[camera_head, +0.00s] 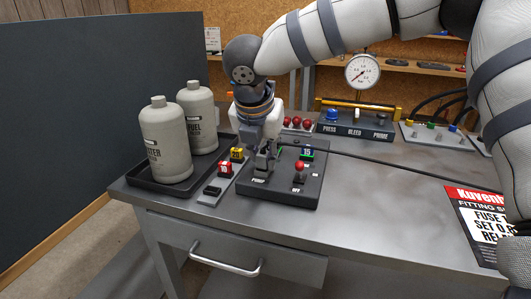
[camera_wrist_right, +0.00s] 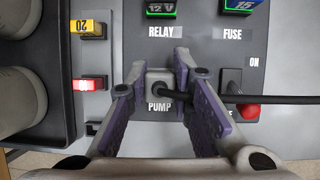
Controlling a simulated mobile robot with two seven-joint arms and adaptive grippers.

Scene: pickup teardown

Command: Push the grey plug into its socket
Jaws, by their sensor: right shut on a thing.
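The grey plug (camera_wrist_right: 158,76) is between the two purple-padded fingers of my right gripper (camera_wrist_right: 155,98) in the right wrist view. The black cable (camera_wrist_right: 265,99) leaves the plug and runs to the right. In the head view my right gripper (camera_head: 266,158) points down at the left part of the dark control panel (camera_head: 293,194). The plug is just above the PUMP label in the wrist view. The socket is hidden under the plug and fingers, so I cannot tell how deep the plug sits. My left gripper is not in view.
Two bottles (camera_head: 165,145) stand in a black tray at left. A red switch knob (camera_head: 299,166) and the fuse (camera_head: 307,153) are on the panel beside my gripper. A strip with yellow and red fuses (camera_head: 226,169) lies left of it.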

